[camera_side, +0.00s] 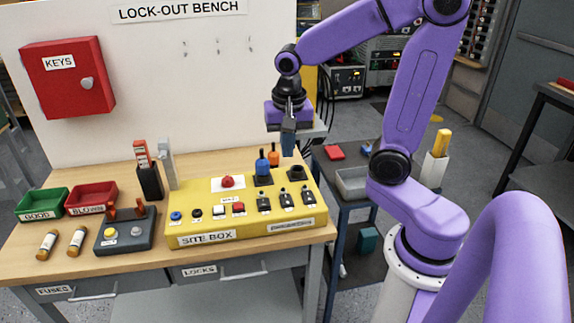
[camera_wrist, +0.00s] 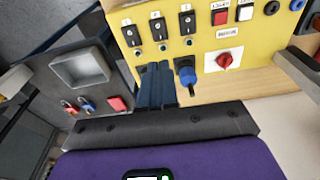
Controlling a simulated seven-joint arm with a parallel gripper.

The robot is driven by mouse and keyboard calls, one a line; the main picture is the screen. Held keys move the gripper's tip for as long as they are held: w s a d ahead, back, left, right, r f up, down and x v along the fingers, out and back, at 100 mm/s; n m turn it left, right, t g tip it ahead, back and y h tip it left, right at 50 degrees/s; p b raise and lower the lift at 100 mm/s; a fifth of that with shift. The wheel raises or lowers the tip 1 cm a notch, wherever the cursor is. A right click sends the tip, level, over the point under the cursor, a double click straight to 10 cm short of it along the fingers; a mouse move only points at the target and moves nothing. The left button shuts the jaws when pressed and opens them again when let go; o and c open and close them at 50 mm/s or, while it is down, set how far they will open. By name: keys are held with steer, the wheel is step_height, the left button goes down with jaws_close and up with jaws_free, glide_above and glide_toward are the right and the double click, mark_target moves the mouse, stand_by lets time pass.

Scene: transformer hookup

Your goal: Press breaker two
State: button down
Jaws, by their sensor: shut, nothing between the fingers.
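The yellow site box (camera_side: 185,226) sits on the wooden bench. Three black breakers stand in a row on its right half: a left one (camera_side: 264,204), a middle one (camera_side: 285,199) and a right one (camera_side: 307,195). The same row shows in the wrist view, with the middle breaker (camera_wrist: 158,28) between the other two. I cannot read their labels. My gripper (camera_side: 288,146) is shut and empty, pointing down above the back right of the box. In the wrist view its fingertips (camera_wrist: 156,70) lie behind the breaker row, apart from the breakers.
A blue plug (camera_side: 262,166) and an orange plug (camera_side: 274,155) stand up near my fingers. An empty black socket (camera_side: 296,173) is at the back right. A red knob (camera_side: 227,182) and several buttons fill the left half. A side table with a grey tray (camera_side: 352,184) stands right.

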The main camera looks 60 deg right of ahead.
mark_target(285, 194)
steer(key=shift+w+d+m, duration=0.15)
steer(key=shift+d+m, duration=0.05)
steer(key=shift+m, duration=2.75)
steer(key=shift+w+d+m, duration=0.1)
steer(key=shift+d+m, duration=0.05)
steer(key=shift+m, duration=2.75)
steer(key=shift+w+d+m, duration=0.15)
steer(key=shift+d+m, duration=0.05)
steer(key=shift+m, duration=2.75)
steer(key=shift+f, duration=0.1)
steer(key=f, duration=0.9)
steer(key=w+d+f, duration=0.1)
steer(key=f, duration=0.3)
steer(key=shift+w+d+f, duration=0.1)
steer(key=shift+f, duration=0.3)
steer(key=shift+f, duration=0.1)
